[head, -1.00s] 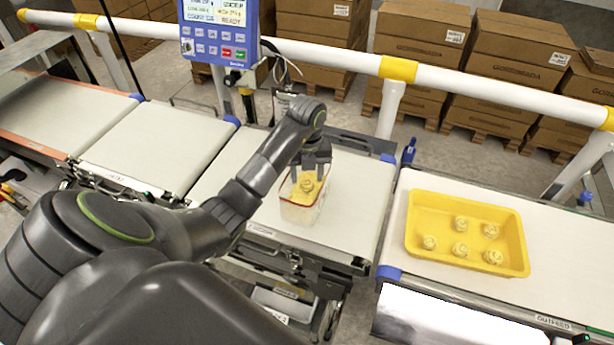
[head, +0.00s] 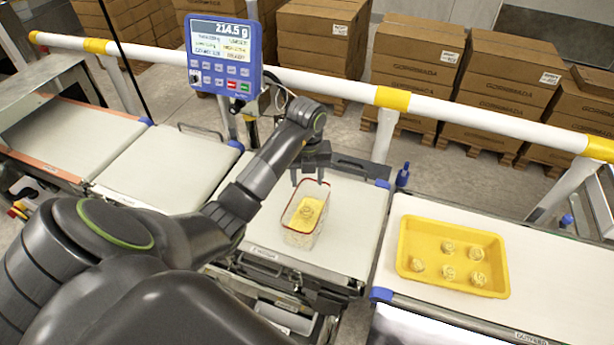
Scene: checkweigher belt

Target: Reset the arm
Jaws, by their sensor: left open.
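My left gripper (head: 310,180) is open and empty. Its fingers point down just above the far end of a clear, red-rimmed container (head: 301,238). The container stands on the weighing belt (head: 352,226) and holds yellow contents with a round, pale yellow piece (head: 309,210) on top. My left arm comes in from the left across the lower part of the view. My right gripper does not show.
A yellow tray (head: 405,235) with several round pieces lies on the outfeed belt (head: 540,280) at right. A blue display (head: 222,54) reads 214.5 g. A white rail (head: 330,88) crosses behind the belts, with stacked cartons (head: 505,80) beyond.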

